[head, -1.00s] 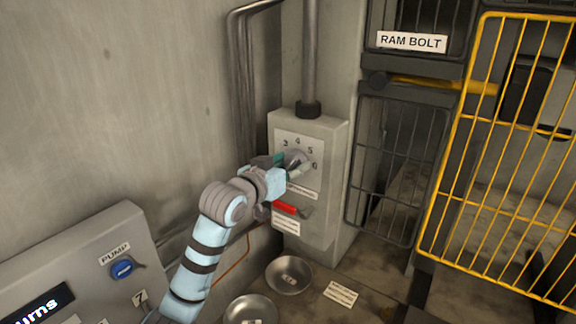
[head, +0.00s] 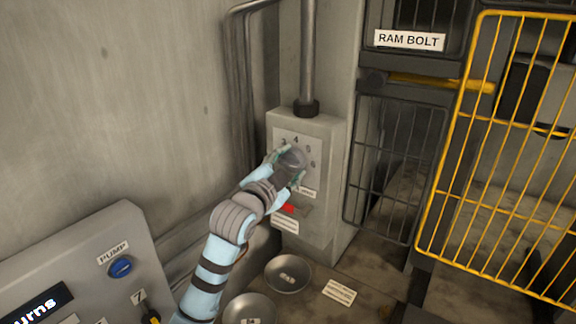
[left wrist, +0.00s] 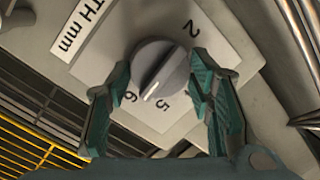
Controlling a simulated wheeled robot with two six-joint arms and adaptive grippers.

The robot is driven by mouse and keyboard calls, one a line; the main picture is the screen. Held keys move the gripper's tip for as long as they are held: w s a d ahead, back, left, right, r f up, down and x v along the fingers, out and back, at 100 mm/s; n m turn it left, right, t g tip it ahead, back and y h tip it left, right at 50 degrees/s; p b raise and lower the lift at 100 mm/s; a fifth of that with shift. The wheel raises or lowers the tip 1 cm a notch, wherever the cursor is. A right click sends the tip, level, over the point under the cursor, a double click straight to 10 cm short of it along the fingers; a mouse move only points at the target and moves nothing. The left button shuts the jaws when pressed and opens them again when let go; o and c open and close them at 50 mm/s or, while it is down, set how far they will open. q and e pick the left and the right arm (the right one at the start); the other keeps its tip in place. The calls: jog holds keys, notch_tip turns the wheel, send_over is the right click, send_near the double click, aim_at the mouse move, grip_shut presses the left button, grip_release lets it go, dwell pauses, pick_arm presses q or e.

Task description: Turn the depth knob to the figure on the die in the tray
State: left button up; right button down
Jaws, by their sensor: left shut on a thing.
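The grey depth knob (head: 292,159) is on the front of a grey box, inside a ring of figures. My left gripper (head: 285,170) is at it, one finger on each side, shut on the knob. In the left wrist view the knob (left wrist: 160,68) sits between the two green fingers (left wrist: 162,92). Its white pointer line points between the 5 and the 6. A round metal dish (head: 306,281) below the box holds a small pale thing, too small to read. My right gripper is out of view.
A second metal dish (head: 231,312) and a label card (head: 340,291) lie nearby. A panel with a blue pump knob (head: 121,267) is at left. A yellow cage door (head: 430,215) stands at right.

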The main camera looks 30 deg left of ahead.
pick_arm(q)
jog(key=shift+r+m, duration=0.1)
jog(key=shift+m, duration=0.7)
jog(key=o, duration=1.2)
jog(key=shift+c, duration=0.2)
jog(key=shift+w+a+f, duration=0.1)
jog(key=shift+a+f, duration=0.05)
jog(key=shift+f, duration=0.05)
jog(key=s, duration=1.2)
jog(key=shift+d, duration=0.25)
